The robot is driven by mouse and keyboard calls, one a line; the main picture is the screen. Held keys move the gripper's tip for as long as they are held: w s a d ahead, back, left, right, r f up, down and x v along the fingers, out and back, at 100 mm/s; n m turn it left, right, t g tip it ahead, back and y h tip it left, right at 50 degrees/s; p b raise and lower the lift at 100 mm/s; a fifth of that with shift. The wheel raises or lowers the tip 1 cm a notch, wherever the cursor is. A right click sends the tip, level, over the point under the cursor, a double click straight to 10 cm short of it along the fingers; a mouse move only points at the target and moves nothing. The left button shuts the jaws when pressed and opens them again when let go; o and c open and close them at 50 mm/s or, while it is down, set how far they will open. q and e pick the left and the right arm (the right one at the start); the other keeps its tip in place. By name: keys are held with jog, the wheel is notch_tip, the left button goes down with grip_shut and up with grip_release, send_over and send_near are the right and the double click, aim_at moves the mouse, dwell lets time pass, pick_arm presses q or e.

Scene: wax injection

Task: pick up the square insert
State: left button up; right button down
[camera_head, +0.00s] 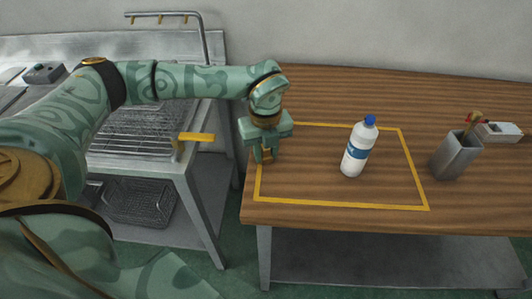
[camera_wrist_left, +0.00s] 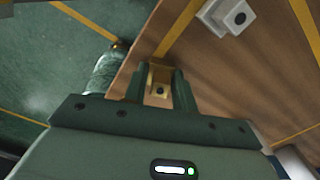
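My left gripper (camera_head: 266,157) points down at the table's left end, inside the yellow outline's left side. In the left wrist view its two green fingers (camera_wrist_left: 161,92) stand a little apart with a small brass-coloured block (camera_wrist_left: 160,77) between them. The block has a hole in it and seems to fill the gap, so the fingers look shut on it. It looks like the square insert. A pale grey block with a dark round hole (camera_wrist_left: 238,18) lies on the table beyond the gripper. My right gripper is out of view.
A white bottle with a blue cap (camera_head: 357,148) stands inside the yellow outline (camera_head: 340,206). A grey holder (camera_head: 455,156) with tools and a white device (camera_head: 499,132) are at the right. A metal rack bench (camera_head: 135,140) stands left of the wooden table (camera_head: 340,95).

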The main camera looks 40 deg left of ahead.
pick_arm(q)
grip_shut()
